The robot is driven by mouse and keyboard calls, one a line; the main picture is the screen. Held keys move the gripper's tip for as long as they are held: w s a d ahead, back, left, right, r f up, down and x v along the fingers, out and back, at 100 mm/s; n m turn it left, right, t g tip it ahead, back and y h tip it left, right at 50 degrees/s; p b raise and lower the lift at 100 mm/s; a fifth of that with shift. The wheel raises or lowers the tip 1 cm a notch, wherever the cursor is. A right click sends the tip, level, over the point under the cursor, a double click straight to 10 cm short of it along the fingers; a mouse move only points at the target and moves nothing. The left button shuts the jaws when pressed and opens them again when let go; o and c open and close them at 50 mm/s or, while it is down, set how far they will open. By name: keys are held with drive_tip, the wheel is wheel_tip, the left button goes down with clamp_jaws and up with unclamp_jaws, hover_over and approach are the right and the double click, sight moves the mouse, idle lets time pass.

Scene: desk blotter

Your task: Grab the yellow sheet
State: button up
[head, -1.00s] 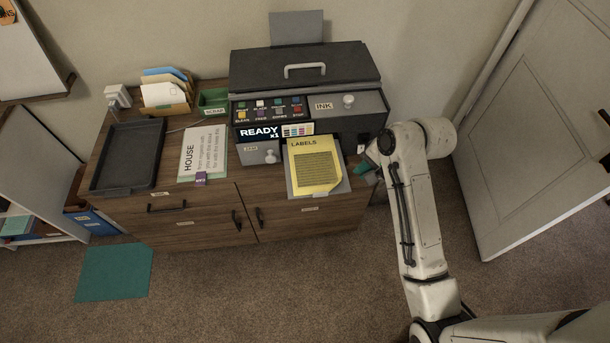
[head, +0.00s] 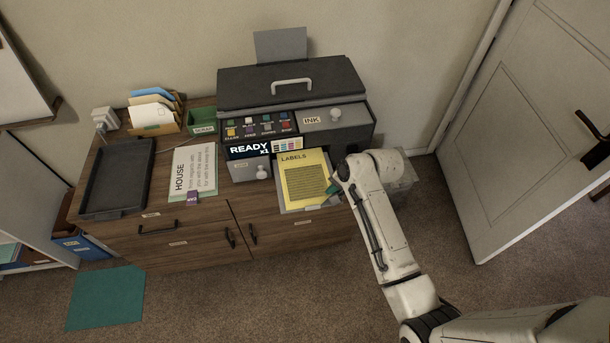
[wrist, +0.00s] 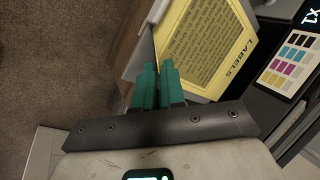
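The yellow sheet (head: 304,178), headed LABELS, lies on the grey output tray (head: 286,209) at the printer's front. In the wrist view the yellow sheet (wrist: 205,45) reaches down to my fingertips. My gripper (head: 333,188) is at the sheet's right edge in the head view, with most of its fingers hidden by my wrist. In the wrist view my gripper (wrist: 158,70) has its two green fingers nearly together, with the sheet's edge running in between them. It looks shut on that edge. The sheet still rests over the tray.
The dark printer (head: 295,95) stands behind the sheet on the wooden cabinet (head: 190,240). A white HOUSE sheet (head: 194,170) and a black tray (head: 117,178) lie to the left. A green sheet (head: 105,297) is on the floor. A door (head: 530,130) stands at the right.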

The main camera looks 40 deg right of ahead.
drive_tip(key=shift+w+f, duration=0.1)
drive_tip(key=shift+f, duration=0.1)
drive_tip(key=shift+c, duration=0.2)
clamp_jaws()
drive_tip(key=shift+r, duration=0.2)
drive_tip(key=shift+r+p, duration=1.4)
drive_tip(key=shift+p, duration=0.3)
drive_tip(key=shift+r, duration=0.2)
drive_tip(key=shift+p, duration=0.3)
